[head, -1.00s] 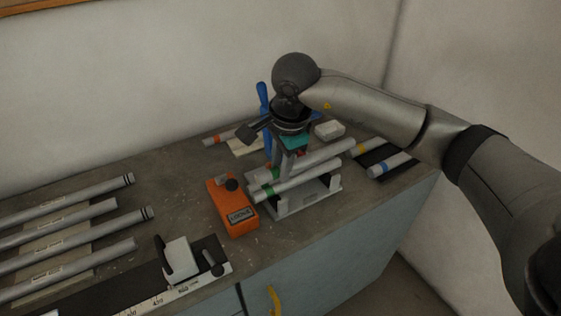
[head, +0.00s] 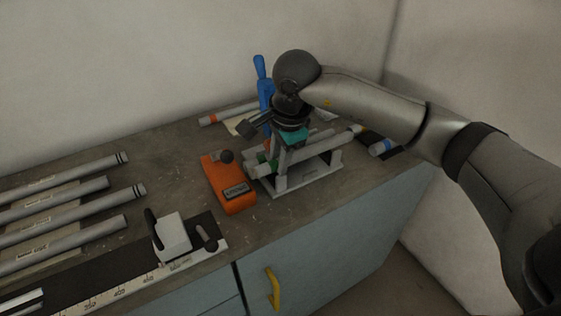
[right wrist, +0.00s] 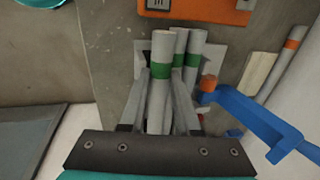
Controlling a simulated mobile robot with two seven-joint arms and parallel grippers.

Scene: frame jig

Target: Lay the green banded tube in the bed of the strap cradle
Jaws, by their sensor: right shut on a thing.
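The strap cradle appears to be the pale grey stand (head: 318,177) right of the orange box; its plate also shows in the right wrist view (right wrist: 217,52). My right gripper (head: 283,162) points down into it, shut on the green banded tube (right wrist: 160,55). In the right wrist view the tube runs between the fingers, its green band just beyond them. Two more green-banded tubes (right wrist: 196,48) lie close beside it on the right. The held tube is low in the cradle; whether it touches the bed is hidden. My left gripper is not in view.
The orange box (head: 225,190) stands close to the cradle's left. A blue lever (head: 265,92) rises behind it. Blue-banded (head: 382,147) and orange-banded (head: 215,118) tubes lie nearby. Several grey tubes (head: 75,212) and a white stop block (head: 172,238) are at left.

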